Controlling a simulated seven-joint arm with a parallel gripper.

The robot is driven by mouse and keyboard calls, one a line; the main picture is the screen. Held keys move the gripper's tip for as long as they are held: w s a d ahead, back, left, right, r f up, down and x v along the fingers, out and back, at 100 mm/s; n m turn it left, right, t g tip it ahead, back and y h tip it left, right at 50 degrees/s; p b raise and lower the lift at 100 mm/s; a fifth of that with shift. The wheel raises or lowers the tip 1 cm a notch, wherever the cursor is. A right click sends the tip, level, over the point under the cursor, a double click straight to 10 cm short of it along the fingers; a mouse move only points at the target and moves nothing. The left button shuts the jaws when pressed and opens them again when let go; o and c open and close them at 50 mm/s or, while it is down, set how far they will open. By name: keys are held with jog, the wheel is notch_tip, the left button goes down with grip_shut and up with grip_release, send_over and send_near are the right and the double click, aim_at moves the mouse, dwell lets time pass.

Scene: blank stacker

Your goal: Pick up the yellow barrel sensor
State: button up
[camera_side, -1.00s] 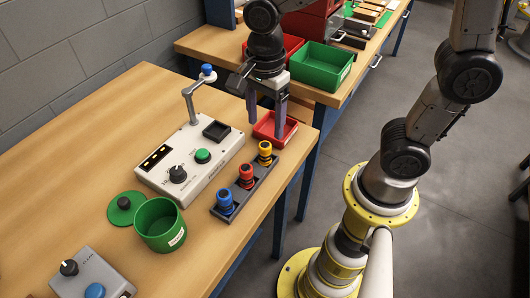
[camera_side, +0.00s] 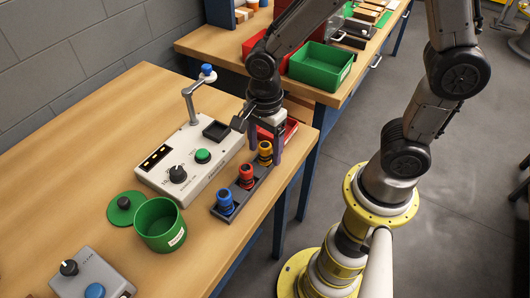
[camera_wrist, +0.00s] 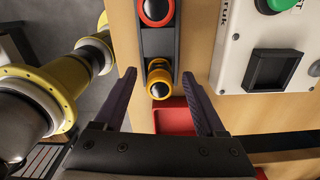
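The yellow barrel sensor (camera_side: 265,152) stands in the far end slot of a dark rack (camera_side: 236,204). It also shows in the wrist view (camera_wrist: 159,82), between my fingers and slightly ahead of the tips. My gripper (camera_side: 264,156) is open, with one finger on each side of the yellow sensor. In the wrist view my gripper (camera_wrist: 158,78) shows a clear gap between each finger and the sensor. A red sensor (camera_side: 246,174) and a blue sensor (camera_side: 225,201) stand in the same rack.
A white test station (camera_side: 190,160) with knobs and a post is left of the rack. A red tray (camera_wrist: 176,117) lies close to the yellow sensor. A green bin (camera_side: 160,226) stands at the front. The table's right edge is close to the rack.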

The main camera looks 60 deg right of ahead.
aim_at(264, 144)
grip_shut()
jog(key=shift+r, duration=0.2)
jog(key=shift+r, duration=0.25)
notch_tip(264, 144, up, 2)
jog(key=shift+w+r, duration=0.1)
jog(key=s+d+r, duration=0.3)
jog(key=s+r, duration=0.7)
jog(key=s, duration=0.3)
jog(key=shift+s+d, duration=0.35)
jog(key=shift+d, duration=0.05)
